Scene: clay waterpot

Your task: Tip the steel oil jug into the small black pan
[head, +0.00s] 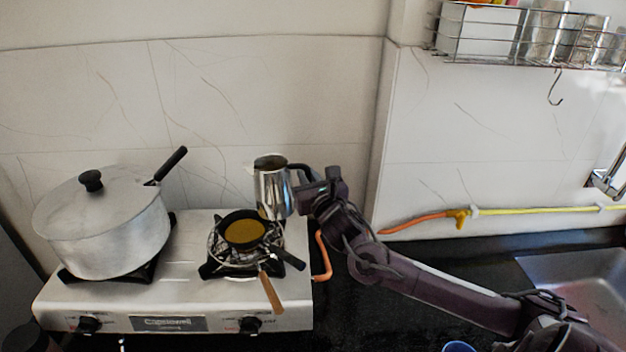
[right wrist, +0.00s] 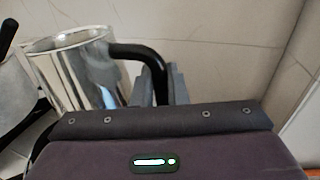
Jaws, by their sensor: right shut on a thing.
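The steel oil jug (head: 272,190) is held up by the back right edge of the small black pan (head: 225,218), close to upright in the head view. It also shows in the right wrist view (right wrist: 78,72), with its black handle (right wrist: 135,50) reaching to my gripper. My right gripper (head: 306,186) is shut on that handle, to the right of the jug; its fingers show in the right wrist view (right wrist: 160,88). The pan sits on the right burner and has yellow-brown liquid in it. I cannot see any stream from the jug. My left gripper is not in view.
A large lidded pot (head: 105,235) stands on the left burner of the white stove (head: 185,290). A sink (head: 585,275) lies right; a wire rack (head: 540,35) hangs above.

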